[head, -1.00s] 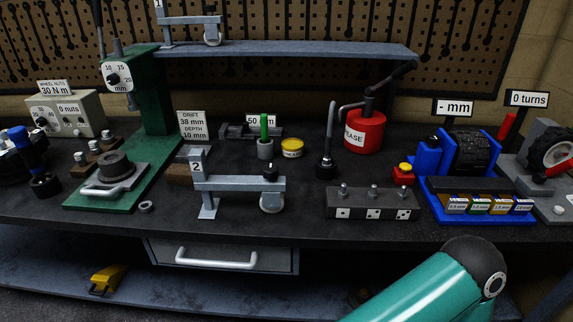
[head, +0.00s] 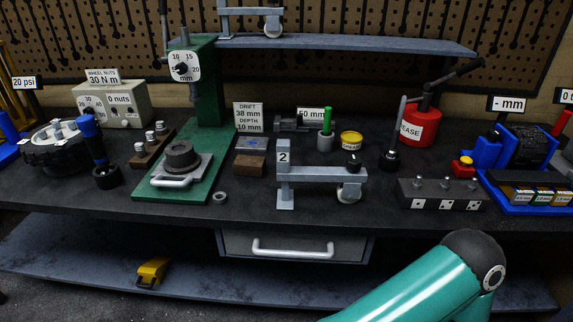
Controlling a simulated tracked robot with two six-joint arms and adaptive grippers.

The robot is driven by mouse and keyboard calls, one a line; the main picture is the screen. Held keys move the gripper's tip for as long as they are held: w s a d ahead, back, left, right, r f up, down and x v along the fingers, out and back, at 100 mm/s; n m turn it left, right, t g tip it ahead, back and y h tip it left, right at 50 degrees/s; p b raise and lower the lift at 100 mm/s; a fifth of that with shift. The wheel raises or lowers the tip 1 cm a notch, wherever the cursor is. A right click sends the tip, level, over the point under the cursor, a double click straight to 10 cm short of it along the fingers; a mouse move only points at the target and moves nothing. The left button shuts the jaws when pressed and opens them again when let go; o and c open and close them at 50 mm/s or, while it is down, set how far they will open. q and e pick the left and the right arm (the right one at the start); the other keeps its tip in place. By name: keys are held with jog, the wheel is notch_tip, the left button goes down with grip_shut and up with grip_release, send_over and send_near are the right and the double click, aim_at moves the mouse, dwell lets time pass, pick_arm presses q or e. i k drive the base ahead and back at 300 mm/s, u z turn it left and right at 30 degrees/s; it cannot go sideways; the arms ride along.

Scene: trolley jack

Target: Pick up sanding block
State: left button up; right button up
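I cannot tell for certain which object is the sanding block. A small yellow piece with a dark part at its lower front (head: 152,272) lies on the low shelf under the bench, at the left. A brown block (head: 251,165) lies on the bench top beside the green press, in front of the drift sign. Neither of my grippers shows in the head view. A teal link of my own arm rises from the bottom edge right of the middle, and its gripper is out of the picture.
The bench (head: 120,208) carries a green press (head: 206,90), a grey jack marked 2 (head: 320,174), a red grease can (head: 420,127) and a dark block with several studs (head: 442,194). A closed drawer (head: 290,246) hangs below. The low shelf (head: 80,262) is mostly clear around the yellow piece.

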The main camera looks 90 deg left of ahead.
aim_at(249, 166)
jog(key=z, duration=0.9)
jog(key=i, duration=0.1)
jog(key=u, duration=3.15)
jog(key=i, duration=0.6)
jog(key=z, duration=0.1)
jog(key=k, duration=0.55)
jog(key=u, duration=0.2)
jog(key=i, duration=0.5)
jog(key=z, duration=0.25)
jog(key=k, duration=0.3)
jog(key=u, duration=0.1)
